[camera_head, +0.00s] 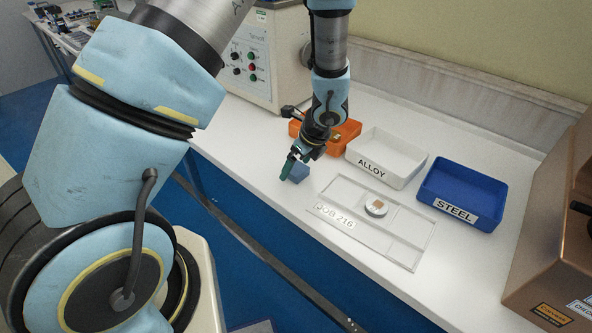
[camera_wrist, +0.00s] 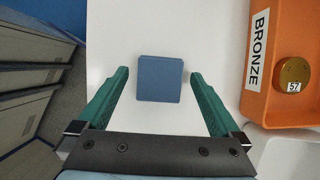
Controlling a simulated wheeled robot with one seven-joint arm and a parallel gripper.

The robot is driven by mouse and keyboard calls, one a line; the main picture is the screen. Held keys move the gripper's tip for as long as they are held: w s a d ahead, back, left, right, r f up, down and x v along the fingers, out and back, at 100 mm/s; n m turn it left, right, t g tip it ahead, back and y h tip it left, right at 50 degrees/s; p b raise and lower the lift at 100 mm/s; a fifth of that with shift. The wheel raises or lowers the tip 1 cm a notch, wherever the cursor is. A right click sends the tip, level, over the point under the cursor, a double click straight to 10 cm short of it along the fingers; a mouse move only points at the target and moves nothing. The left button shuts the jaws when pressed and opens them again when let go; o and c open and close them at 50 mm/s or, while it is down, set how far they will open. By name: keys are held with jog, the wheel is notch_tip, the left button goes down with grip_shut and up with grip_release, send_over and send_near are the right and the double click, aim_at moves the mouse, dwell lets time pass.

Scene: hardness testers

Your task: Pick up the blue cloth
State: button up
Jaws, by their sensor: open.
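The blue cloth (camera_wrist: 160,79) is a small folded square on the white bench top, near its front edge. In the wrist view it lies between and a little beyond the green fingertips of my gripper (camera_wrist: 158,72), with white bench visible on both sides of it. My gripper is open and empty. In the head view my gripper (camera_head: 290,166) hangs over the bench, and the cloth (camera_head: 299,173) shows partly behind the fingers. I cannot tell the exact height of the fingers above it.
An orange BRONZE tray (camera_wrist: 254,95) holds a brass disc (camera_wrist: 293,74). A white ALLOY tray (camera_head: 372,168) and a blue STEEL tray (camera_head: 438,207) stand to the right. A clear JOB 216 plate (camera_head: 405,255) carries a round sample (camera_head: 376,208). Testers (camera_head: 262,85) (camera_head: 560,220) flank the bench.

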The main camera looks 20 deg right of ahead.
jog(key=c, duration=1.3)
